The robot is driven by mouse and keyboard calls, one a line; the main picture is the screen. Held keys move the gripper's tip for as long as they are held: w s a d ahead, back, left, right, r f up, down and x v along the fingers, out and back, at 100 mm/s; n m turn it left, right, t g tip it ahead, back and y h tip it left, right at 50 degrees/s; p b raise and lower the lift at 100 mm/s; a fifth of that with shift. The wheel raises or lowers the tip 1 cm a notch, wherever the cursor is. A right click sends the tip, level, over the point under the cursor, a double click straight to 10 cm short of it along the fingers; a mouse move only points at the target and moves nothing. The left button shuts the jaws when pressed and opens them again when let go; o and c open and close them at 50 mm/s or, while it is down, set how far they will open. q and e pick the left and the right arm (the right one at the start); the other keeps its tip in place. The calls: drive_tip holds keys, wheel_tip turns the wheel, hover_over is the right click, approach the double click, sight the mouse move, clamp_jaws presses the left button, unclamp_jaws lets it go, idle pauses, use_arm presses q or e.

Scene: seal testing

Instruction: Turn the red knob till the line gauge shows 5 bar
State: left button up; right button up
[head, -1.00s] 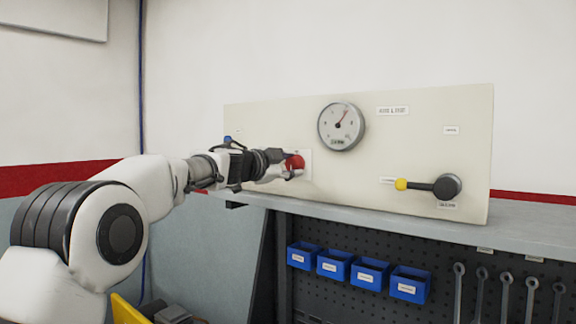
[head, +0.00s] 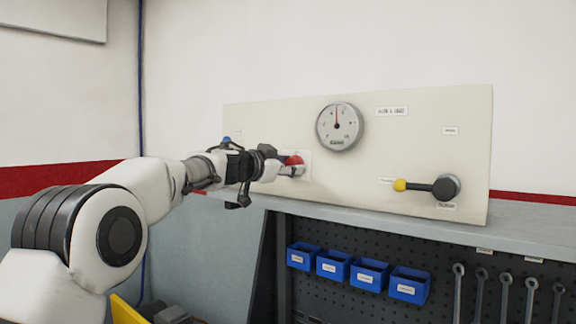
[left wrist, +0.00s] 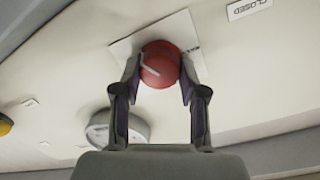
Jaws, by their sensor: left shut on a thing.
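The red knob (head: 294,160) sits on a white plate on the left part of the cream panel (head: 400,150). My left gripper (head: 292,168) is shut on the knob. In the left wrist view the red knob (left wrist: 160,64) lies between the two fingertips of my left gripper (left wrist: 160,75), with a pale mark on its face. The round line gauge (head: 339,127) is up and to the right of the knob. Its red needle points about straight up; the numbers are too small to read surely. In the left wrist view the gauge (left wrist: 120,128) is partly hidden behind a finger. My right gripper is not in view.
A black lever with a yellow end (head: 400,185) is on the panel's right. The panel stands on a grey shelf (head: 390,222). Below it hang several blue bins (head: 370,273) and several wrenches (head: 505,296). A blue part (head: 227,140) shows behind my left wrist.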

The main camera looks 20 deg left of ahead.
use_arm(q)
drive_tip(key=shift+r, duration=0.35)
drive_tip(key=o, duration=0.9)
drive_tip(key=shift+o, duration=1.3)
drive_tip(key=shift+f, duration=0.15)
drive_tip(key=shift+w+f, duration=0.15)
drive_tip(key=shift+f, duration=0.05)
